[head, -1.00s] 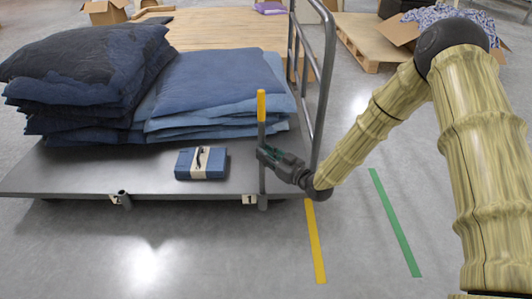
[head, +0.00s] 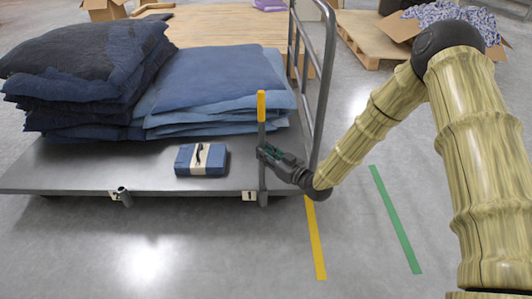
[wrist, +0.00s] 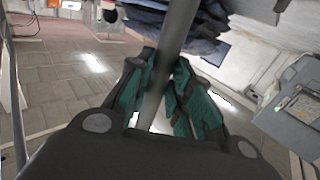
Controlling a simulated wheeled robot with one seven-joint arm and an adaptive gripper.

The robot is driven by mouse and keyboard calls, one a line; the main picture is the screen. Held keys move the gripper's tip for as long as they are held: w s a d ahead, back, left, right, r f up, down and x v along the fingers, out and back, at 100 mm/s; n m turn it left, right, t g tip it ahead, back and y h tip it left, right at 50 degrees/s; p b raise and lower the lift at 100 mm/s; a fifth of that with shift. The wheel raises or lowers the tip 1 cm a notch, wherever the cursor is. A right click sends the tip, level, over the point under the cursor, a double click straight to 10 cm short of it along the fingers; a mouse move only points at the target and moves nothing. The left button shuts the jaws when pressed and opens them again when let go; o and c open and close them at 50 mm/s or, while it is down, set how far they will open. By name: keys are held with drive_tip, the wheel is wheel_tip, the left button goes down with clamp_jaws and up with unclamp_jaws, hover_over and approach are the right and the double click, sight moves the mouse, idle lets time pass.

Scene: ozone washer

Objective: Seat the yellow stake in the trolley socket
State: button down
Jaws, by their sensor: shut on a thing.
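The yellow-topped grey stake (head: 261,107) stands upright at the trolley's front edge, near its right end. My gripper (head: 264,153) is shut around the middle of the stake, from the right. In the wrist view the grey shaft (wrist: 178,35) passes between the green finger pads of my gripper (wrist: 160,95). The stake's lower end meets the socket (head: 263,200) beside the label "1" on the trolley (head: 75,178). I cannot tell how deep it sits in the socket. A second socket (head: 124,197) on the left, by another label, is empty.
A blue strapped bundle (head: 201,160) lies on the deck left of the stake. Stacked blue pads (head: 210,80) fill the deck's back. The trolley's handle rail (head: 325,90) rises close behind my gripper. Floor with yellow tape (head: 315,240) and green tape (head: 395,220) is clear in front.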

drive_tip(key=shift+f+b, duration=1.25)
drive_tip(key=shift+f, duration=1.7)
drive_tip(key=c, duration=1.2)
unclamp_jaws()
drive_tip(key=v, duration=1.2)
